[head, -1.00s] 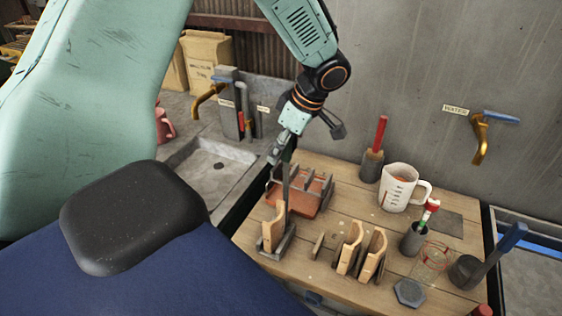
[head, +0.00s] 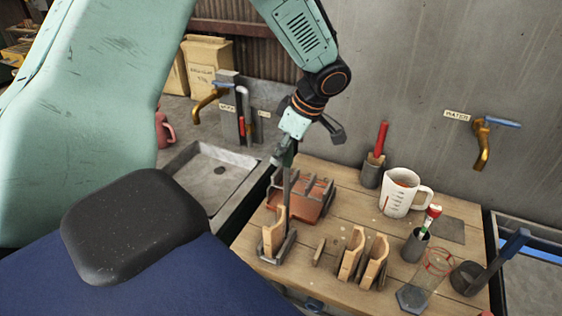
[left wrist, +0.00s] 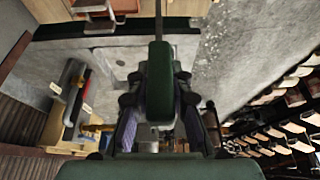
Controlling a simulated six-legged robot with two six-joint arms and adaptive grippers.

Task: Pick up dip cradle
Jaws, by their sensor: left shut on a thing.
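The dip cradle (head: 288,243) is a dark grey base with a tall upright handle, and a curved wooden piece (head: 274,228) stands in it. It is at the left front of the wooden table; I cannot tell whether its base touches the top. My left gripper (head: 287,160) reaches down from above and is shut on the upper end of the handle. My right gripper is out of view.
Behind the cradle is a reddish tray with grey dividers (head: 312,208). To its right are two wooden pieces in holders (head: 352,254), a measuring jug (head: 398,190), a cup with a brush (head: 413,246) and a glass (head: 430,275). A sink (head: 205,180) is at the left.

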